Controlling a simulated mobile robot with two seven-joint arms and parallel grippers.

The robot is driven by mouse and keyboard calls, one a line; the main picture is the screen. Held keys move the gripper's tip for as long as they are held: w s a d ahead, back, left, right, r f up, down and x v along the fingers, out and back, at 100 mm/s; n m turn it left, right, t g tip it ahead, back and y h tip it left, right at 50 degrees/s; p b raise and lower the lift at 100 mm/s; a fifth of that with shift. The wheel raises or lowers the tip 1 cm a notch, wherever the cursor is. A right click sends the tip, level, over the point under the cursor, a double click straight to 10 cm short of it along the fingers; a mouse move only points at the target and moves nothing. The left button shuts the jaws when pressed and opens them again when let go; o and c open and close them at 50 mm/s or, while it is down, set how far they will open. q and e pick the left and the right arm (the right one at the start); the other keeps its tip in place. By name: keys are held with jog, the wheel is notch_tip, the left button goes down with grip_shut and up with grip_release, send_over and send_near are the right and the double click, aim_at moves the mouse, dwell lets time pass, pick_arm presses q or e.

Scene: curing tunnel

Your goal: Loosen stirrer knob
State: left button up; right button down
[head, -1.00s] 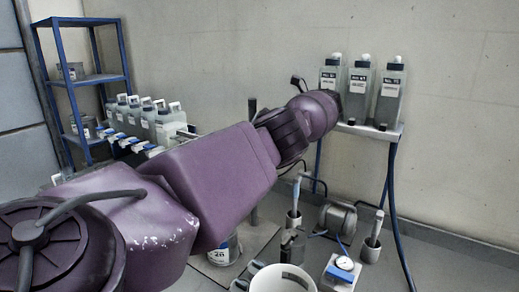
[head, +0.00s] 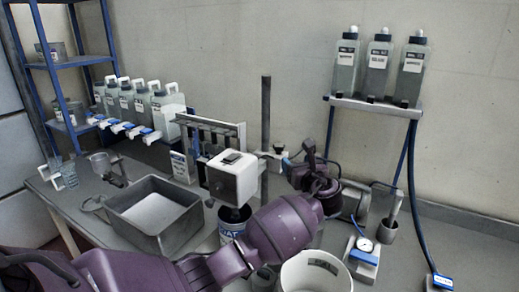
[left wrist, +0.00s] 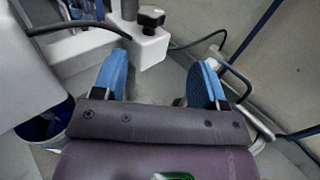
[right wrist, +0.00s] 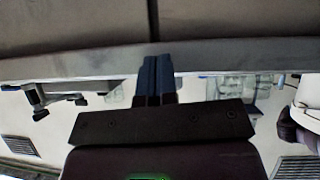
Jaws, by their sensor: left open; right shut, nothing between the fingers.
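The stirrer is a white box-shaped head (head: 233,178) on a dark upright post (head: 266,120), with a paint can (head: 232,222) below it. Its small black knob (head: 279,149) sticks out on the right of the post; it also shows in the left wrist view (left wrist: 152,17) on a white clamp block (left wrist: 140,45). My left gripper (left wrist: 160,78) is open, its two blue fingers apart, with the knob beyond the tips and nothing between them. In the head view it is beside the knob, partly hidden by its own wrist. My right gripper (right wrist: 156,75) is shut and empty, away from the stirrer.
A grey tray (head: 155,212) stands left of the stirrer. A white bucket (head: 316,272) is in front, and a gauge box (head: 363,258) and motor (head: 350,200) are to the right. Bottles stand on the wall shelf (head: 370,104) and along the back left.

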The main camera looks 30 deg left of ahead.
aim_at(281, 149)
pick_arm(q)
jog(key=x, duration=0.5)
jog(key=s+a+x, duration=0.1)
jog(key=x, duration=0.2)
jog(key=shift+w+a+r, duration=0.15)
jog(key=shift+a+r, duration=0.1)
jog(key=shift+r, duration=0.15)
jog(key=shift+w+a, duration=0.35)
jog(key=shift+a, duration=0.15)
pick_arm(e)
jog(key=shift+a, duration=0.3)
pick_arm(q)
jog(key=shift+c, duration=0.3)
jog(key=c, duration=0.9)
jog(key=shift+o, duration=0.2)
pick_arm(e)
jog(key=shift+w+r, duration=0.1)
